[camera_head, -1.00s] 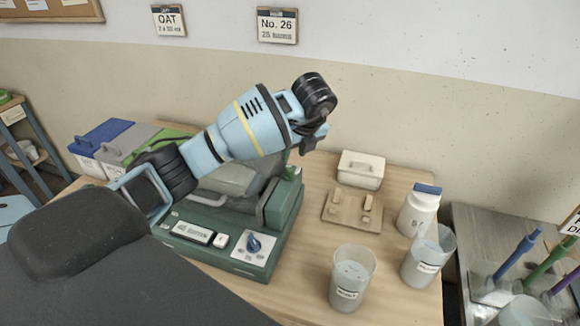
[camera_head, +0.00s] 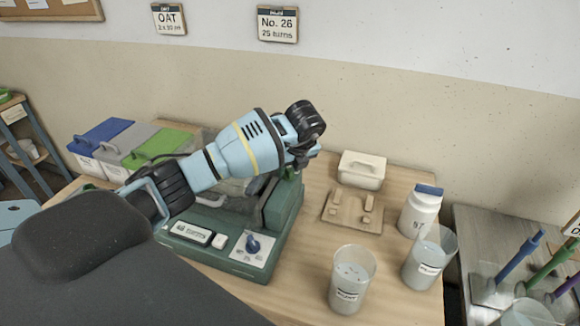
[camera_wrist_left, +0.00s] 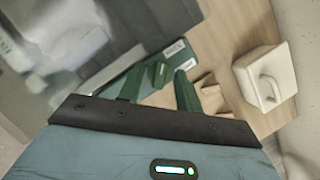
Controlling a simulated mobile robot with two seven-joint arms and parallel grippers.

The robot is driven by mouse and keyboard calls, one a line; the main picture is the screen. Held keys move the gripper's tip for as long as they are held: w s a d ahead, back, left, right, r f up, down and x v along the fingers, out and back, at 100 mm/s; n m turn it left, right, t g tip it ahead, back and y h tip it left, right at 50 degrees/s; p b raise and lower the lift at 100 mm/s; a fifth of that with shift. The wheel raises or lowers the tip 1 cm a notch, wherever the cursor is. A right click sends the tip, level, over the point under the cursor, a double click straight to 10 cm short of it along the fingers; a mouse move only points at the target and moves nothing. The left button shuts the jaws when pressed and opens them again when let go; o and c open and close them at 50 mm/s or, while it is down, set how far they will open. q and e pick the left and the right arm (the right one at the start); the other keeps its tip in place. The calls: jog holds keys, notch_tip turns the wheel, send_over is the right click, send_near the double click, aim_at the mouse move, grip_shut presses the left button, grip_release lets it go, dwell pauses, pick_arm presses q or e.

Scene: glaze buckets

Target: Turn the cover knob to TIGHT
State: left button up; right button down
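The green machine (camera_head: 272,215) stands on the table, with a blue pointer knob (camera_head: 253,243) on a white plate at its front. The plate's marks are too small to read. My left gripper (camera_head: 293,167) hangs low over the machine's right rear corner, pointing down. In the left wrist view two green fingers (camera_wrist_left: 160,78) stand apart, with a small dark green block (camera_wrist_left: 160,72) between or just beyond them. It may be the cover knob; I cannot tell whether the fingers touch it. My arm hides part of the machine's cover. My right gripper is out of view.
A lidded cream box (camera_head: 361,169) and a wooden tray (camera_head: 352,210) stand right of the machine. Coloured bins (camera_head: 160,148) are behind left. Bare table lies between machine and cups.

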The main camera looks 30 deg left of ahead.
pick_arm(q)
grip_shut()
jog(key=shift+m, duration=0.3)
jog(key=m+t+p, duration=0.1)
jog(key=m, duration=0.1)
jog(key=shift+s+a+r+m+h, duration=0.1)
jog(key=shift+m+h, duration=0.2)
jog(key=shift+h, duration=0.1)
jog(key=m+h, duration=0.1)
jog(key=m, duration=0.1)
jog(key=m+h, duration=0.1)
jog(key=m, duration=0.2)
jog(key=shift+m+t, duration=0.3)
jog(key=shift+t, duration=0.1)
jog(key=shift+a, duration=0.1)
grip_release()
